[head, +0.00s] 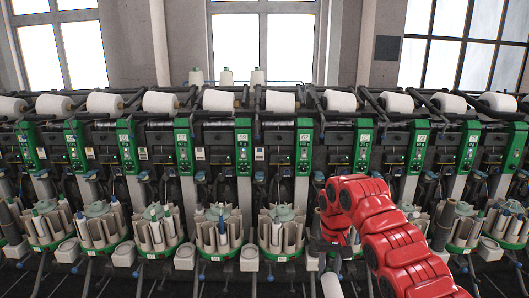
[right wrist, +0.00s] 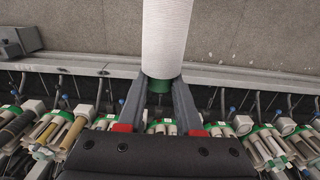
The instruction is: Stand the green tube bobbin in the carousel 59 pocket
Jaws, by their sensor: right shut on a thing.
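My right gripper (head: 329,262) hangs in front of the row of carousels, right of centre in the head view. It is shut on the green tube bobbin (head: 331,286), whose white lower part shows at the bottom edge. In the right wrist view the two fingers (right wrist: 158,95) clasp the bobbin's green tube end (right wrist: 158,84), and the white yarn body (right wrist: 167,35) extends away from them. Several carousels with pockets stand in a row, one at the centre (head: 281,229). The red arm hides part of the row. My left gripper is out of view.
The winding machine with green panels (head: 244,150) and white cones (head: 281,101) spans the view behind the carousels. Small light boxes (head: 249,258) stand between carousels. Other carousels (head: 219,230) hold several bobbins. Bare floor (right wrist: 80,25) shows in the wrist view.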

